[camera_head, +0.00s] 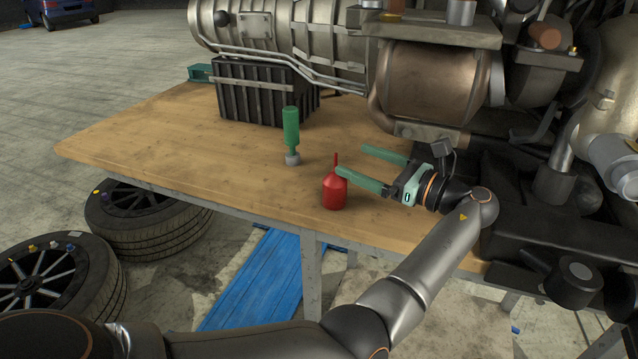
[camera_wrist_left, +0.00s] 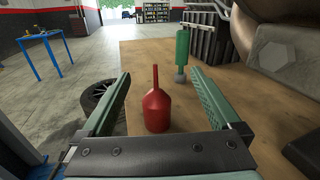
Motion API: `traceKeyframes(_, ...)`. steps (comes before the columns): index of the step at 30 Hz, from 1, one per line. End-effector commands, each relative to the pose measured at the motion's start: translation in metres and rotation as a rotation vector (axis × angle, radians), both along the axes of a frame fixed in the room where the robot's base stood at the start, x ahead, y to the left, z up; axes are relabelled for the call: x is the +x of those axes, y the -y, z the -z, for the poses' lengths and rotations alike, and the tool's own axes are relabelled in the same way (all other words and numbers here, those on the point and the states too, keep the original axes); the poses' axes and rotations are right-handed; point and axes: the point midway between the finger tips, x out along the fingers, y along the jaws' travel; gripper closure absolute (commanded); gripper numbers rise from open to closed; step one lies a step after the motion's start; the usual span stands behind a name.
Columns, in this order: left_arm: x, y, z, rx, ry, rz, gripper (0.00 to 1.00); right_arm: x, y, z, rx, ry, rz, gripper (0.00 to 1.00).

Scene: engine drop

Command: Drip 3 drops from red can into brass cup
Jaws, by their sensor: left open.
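The red can (camera_head: 335,191) stands upright on the wooden table near its front edge, its thin spout pointing up. My left gripper (camera_head: 352,160) is open, reaching in from the right, with its fingertips near the can's spout. In the left wrist view the red can (camera_wrist_left: 157,108) shows between the two green fingers (camera_wrist_left: 157,85), with space on either side. I cannot tell contact; the can looks free. I see no brass cup that I can make out. My right gripper is not in view.
A green bottle-like tool (camera_head: 291,130) with a grey tip stands behind the can. A black ribbed box (camera_head: 262,95) and a large engine (camera_head: 430,80) fill the back and right. The table's left part (camera_head: 150,135) is clear. Tyres (camera_head: 140,215) lie on the floor.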

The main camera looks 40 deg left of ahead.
Motion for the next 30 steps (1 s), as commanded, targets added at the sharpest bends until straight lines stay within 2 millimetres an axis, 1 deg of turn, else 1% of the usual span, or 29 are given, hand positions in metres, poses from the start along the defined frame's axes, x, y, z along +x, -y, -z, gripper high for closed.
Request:
traceKeyframes(4,-0.005,0.002,-0.001,-0.005,-0.064,-0.031,0.03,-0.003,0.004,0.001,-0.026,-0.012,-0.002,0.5)
traceKeyframes(7,-0.006,0.002,0.008,-0.006,-0.081,-0.037,0.03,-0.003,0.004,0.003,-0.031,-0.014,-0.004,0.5)
traceKeyframes(11,-0.007,0.002,0.033,-0.006,-0.084,-0.037,0.03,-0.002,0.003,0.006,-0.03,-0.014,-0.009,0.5)
traceKeyframes(15,-0.006,0.002,0.064,-0.005,-0.083,-0.036,0.03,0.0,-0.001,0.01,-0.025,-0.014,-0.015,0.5)
traceKeyframes(18,-0.006,0.002,0.083,-0.005,-0.081,-0.036,0.03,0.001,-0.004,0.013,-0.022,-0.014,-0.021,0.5)
traceKeyframes(19,-0.007,-0.003,0.079,-0.005,-0.076,-0.039,0.03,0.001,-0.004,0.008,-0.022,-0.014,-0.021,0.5)
traceKeyframes(21,-0.007,-0.014,0.078,-0.006,-0.076,-0.04,0.03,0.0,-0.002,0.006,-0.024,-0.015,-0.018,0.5)
traceKeyframes(26,-0.006,-0.024,0.078,-0.005,-0.076,-0.037,0.03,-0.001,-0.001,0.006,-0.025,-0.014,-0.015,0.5)
traceKeyframes(29,-0.006,-0.034,0.078,-0.005,-0.076,-0.04,0.03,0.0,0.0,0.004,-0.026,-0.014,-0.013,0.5)
traceKeyframes(30,-0.006,-0.04,0.077,-0.005,-0.076,-0.04,0.03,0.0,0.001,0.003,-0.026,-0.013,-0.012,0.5)
